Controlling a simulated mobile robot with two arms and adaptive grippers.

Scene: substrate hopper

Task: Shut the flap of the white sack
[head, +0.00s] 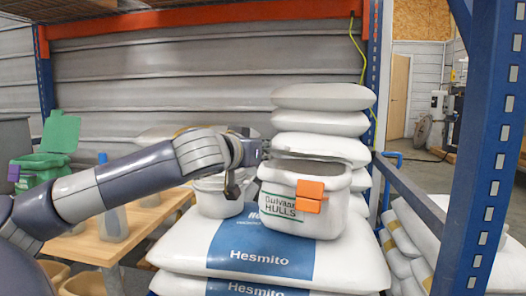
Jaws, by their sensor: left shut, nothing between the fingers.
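The white sack (283,222) with green and dark "HULLS" lettering stands on a large flat Hesmito bag, right of centre. An orange two-part fastener (310,195) is on its front. A pale flap or lid with a dark edge (310,157) shows at its top; I cannot tell exactly how far open it is. My left gripper (262,149) is at the upper left edge of the sack, shut and empty. Whether it touches the flap is unclear. My right gripper is not in view.
White sacks (322,97) are stacked directly behind the white sack. A smaller white bucket (212,203) stands to its left. A blue rack post (490,150) rises at right. A green bin (42,166) and a wooden table (125,232) are at left.

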